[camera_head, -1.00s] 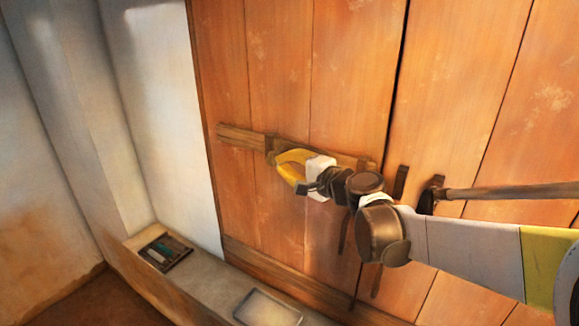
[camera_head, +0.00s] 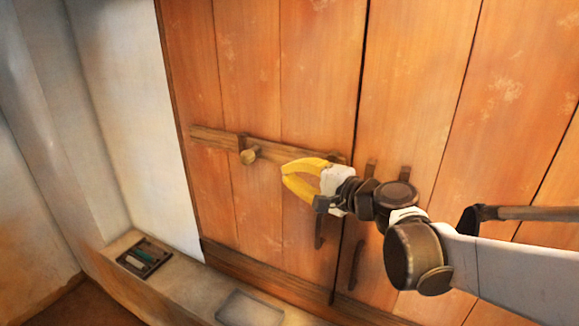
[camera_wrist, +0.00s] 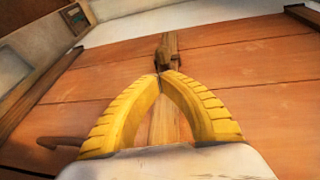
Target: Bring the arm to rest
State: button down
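My arm reaches in from the right in the head view, in front of the plank doors. My gripper (camera_head: 283,173) has yellow fingers whose tips meet, with nothing between them. In the wrist view, the closed fingertips (camera_wrist: 161,75) point along the bar towards the knob (camera_wrist: 165,56).
The orange plank doors (camera_head: 250,60) fill the middle, with dark upright handles (camera_head: 357,265) near the seam. A stone ledge (camera_head: 190,290) below holds a dark tray (camera_head: 145,257) with small items and has a shallow recess (camera_head: 250,309). A white wall (camera_head: 130,110) stands at the left.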

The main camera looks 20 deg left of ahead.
jog(key=shift+v, duration=0.75)
jog(key=shift+d, duration=0.15)
jog(key=s+d+f+n+h+b, duration=0.1)
jog(key=s+d+f+h+b, duration=0.4)
jog(key=d+f, duration=0.6)
jog(key=s+d+f+n+h+b, duration=0.2)
jog(key=s+d+f+h+b, duration=0.3)
jog(key=d+f, duration=0.6)
jog(key=s+d+f+n+h+b, duration=0.1)
jog(key=s+d+f+h+b, duration=0.4)
jog(key=d, duration=1.4)
jog(key=s+f+b, duration=0.3)
jog(key=f+b, duration=0.2)
jog(key=f, duration=0.1)
jog(key=shift+s+f+n+t, duration=0.3)
